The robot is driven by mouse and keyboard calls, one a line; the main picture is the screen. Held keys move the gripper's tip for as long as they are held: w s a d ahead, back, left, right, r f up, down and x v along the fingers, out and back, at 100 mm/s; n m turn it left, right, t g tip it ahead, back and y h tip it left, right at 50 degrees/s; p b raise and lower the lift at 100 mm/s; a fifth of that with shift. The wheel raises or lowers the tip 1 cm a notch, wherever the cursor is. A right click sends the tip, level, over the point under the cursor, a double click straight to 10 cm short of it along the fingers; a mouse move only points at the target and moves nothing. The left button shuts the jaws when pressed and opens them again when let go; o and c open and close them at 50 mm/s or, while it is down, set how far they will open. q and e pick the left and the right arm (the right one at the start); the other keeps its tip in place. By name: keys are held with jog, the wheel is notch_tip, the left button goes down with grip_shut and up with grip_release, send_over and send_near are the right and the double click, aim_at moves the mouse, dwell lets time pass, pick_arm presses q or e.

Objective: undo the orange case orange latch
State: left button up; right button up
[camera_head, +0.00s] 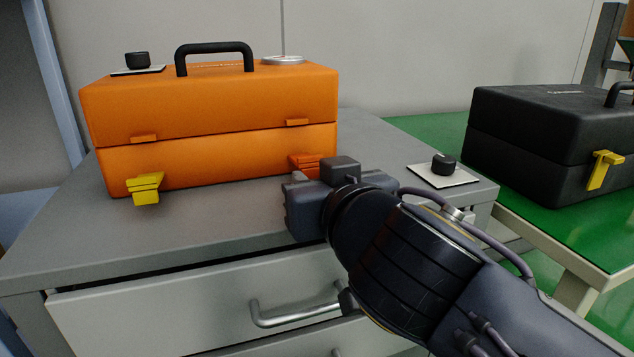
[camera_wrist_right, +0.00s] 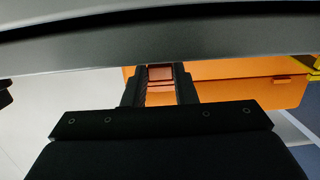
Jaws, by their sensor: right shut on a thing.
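The orange case (camera_head: 215,105) stands upright with its lid down on the grey cabinet top at the left of the head view; it also shows in the right wrist view (camera_wrist_right: 240,90). Its orange latch (camera_head: 304,163) is at the right of the front face. It sits between the fingers of my right gripper in the right wrist view (camera_wrist_right: 160,76). My right gripper (camera_head: 297,188) is shut on this latch, its fingertips partly hidden in the head view. A yellow latch (camera_head: 146,188) at the left of the front face hangs tilted outward. My left gripper is not in view.
The grey cabinet (camera_head: 210,228) has drawers with a metal handle (camera_head: 295,314) below my right arm. A white plate with a black knob (camera_head: 444,164) lies right of my gripper. A black case (camera_head: 545,140) with a yellow latch stands on a green table (camera_head: 530,205) at the right.

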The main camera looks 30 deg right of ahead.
jog(key=o, duration=1)
jog(key=p+v, duration=0.2)
jog(key=v, duration=0.5)
jog(key=shift+s+a+p, duration=0.2)
jog(key=shift+s+p, duration=0.1)
jog(key=shift+s, duration=0.1)
